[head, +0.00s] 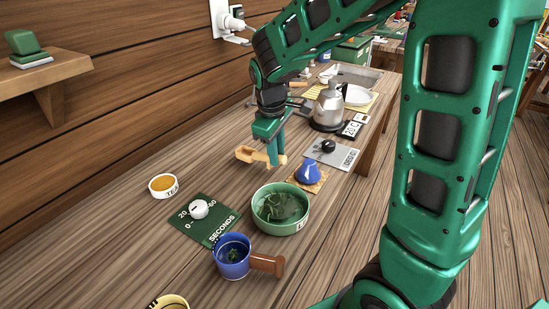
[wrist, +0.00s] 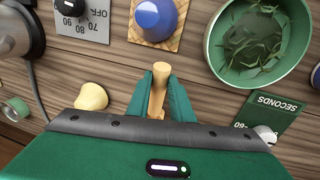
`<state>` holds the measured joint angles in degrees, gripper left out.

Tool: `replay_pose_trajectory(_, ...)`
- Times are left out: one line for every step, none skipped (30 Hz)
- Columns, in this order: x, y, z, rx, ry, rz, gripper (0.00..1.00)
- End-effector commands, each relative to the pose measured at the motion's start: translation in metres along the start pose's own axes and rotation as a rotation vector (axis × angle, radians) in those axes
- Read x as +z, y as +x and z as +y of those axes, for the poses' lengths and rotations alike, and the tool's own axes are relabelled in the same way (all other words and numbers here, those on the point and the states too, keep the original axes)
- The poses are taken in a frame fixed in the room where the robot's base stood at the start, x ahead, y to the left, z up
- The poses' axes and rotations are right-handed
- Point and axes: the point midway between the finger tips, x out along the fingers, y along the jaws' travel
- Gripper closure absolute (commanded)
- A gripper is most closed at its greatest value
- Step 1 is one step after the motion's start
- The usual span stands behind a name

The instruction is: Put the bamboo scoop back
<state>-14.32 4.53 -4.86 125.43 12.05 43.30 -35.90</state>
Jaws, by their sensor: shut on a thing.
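The bamboo scoop (head: 249,154) is pale wood and held above the table, its bowl out to the left of my gripper (head: 275,158) in the head view. My gripper is shut on its handle. In the wrist view, the handle (wrist: 161,74) sticks out between the fingers of my gripper (wrist: 160,92), its end toward the blue lidded pot (wrist: 154,17). My gripper's body hides part of the scoop there. No marked resting place for the scoop is clear to me.
A green bowl of leaves (head: 297,206), the blue pot (head: 308,173) on a mat and a small orange-filled dish (head: 163,180) stand nearby. In front are a green seconds dial (head: 217,233) and a blue handled pan (head: 229,266). A kettle (head: 328,106) stands behind. A pale yellow object (wrist: 91,97) shows in the wrist view.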

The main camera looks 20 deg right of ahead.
Motion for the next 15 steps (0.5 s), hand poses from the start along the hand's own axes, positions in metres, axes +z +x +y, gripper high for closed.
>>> replay_pose_trajectory(0.0, 0.007, -0.001, 0.0, 0.0, -0.002, 1.0)
replay_pose_trajectory(0.0, 0.011, -0.002, -0.001, 0.0, -0.003, 1.0)
replay_pose_trajectory(0.0, 0.014, -0.003, 0.0, 0.0, -0.001, 1.0)
replay_pose_trajectory(0.0, 0.015, -0.003, 0.0, 0.0, 0.0, 1.0)
replay_pose_trajectory(0.0, 0.017, -0.003, 0.0, 0.0, 0.0, 1.0)
replay_pose_trajectory(0.0, 0.017, -0.003, 0.0, 0.0, 0.001, 1.0)
replay_pose_trajectory(0.0, 0.017, -0.003, 0.0, 0.0, 0.001, 1.0)
replay_pose_trajectory(0.0, 0.017, -0.003, 0.0, 0.0, 0.001, 1.0)
replay_pose_trajectory(0.0, 0.017, -0.003, 0.0, 0.0, 0.001, 1.0)
replay_pose_trajectory(0.0, 0.017, -0.003, 0.0, 0.0, 0.001, 1.0)
replay_pose_trajectory(0.0, 0.017, -0.003, 0.0, 0.0, 0.001, 1.0)
replay_pose_trajectory(0.0, 0.017, -0.003, 0.0, 0.0, 0.001, 1.0)
replay_pose_trajectory(0.0, 0.017, -0.003, 0.0, 0.0, 0.001, 1.0)
replay_pose_trajectory(0.0, 0.018, -0.003, 0.0, 0.0, 0.0, 1.0)
replay_pose_trajectory(0.0, 0.019, -0.004, 0.0, 0.0, 0.0, 1.0)
